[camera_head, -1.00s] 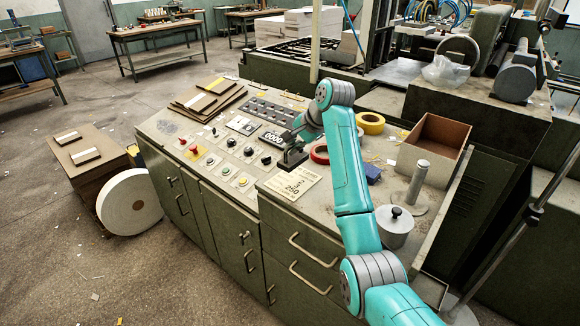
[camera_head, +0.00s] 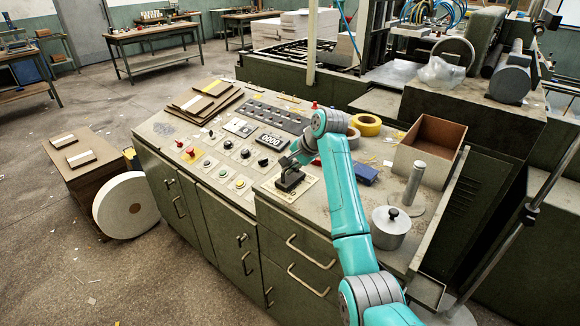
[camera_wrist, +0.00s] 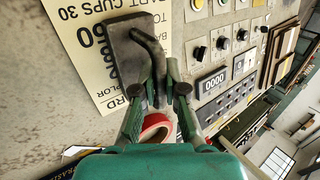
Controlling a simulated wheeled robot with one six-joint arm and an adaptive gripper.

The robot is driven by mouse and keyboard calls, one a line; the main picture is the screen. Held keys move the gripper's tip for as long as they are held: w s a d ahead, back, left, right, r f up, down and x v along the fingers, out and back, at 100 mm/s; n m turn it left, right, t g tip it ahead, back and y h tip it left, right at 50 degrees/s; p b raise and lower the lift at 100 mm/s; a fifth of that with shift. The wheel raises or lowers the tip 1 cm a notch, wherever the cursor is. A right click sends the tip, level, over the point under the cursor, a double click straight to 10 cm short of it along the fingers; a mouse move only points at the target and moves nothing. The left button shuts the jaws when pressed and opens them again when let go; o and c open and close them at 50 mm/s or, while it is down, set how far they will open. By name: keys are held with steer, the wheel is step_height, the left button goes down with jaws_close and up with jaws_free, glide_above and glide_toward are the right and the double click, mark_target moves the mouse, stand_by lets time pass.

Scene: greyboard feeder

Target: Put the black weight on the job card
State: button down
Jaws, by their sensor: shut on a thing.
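My gripper (camera_head: 293,162) is shut on the black weight (camera_head: 289,181), a dark block with a bent handle. The weight is over the job card (camera_head: 300,196), a cream printed sheet on the console top. In the wrist view the weight (camera_wrist: 128,62) covers part of the card (camera_wrist: 84,45) and its print, and the fingers (camera_wrist: 158,82) close around the handle. The weight looks upright and very near the card; I cannot tell whether it touches. Part of the card is hidden under the weight and behind my arm.
A red tape roll (camera_wrist: 156,127) lies close to my gripper.

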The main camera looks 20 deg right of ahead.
steer(key=c, duration=1.2)
jaws_free()
steer(key=v, duration=1.2)
steer(key=shift+r, duration=0.15)
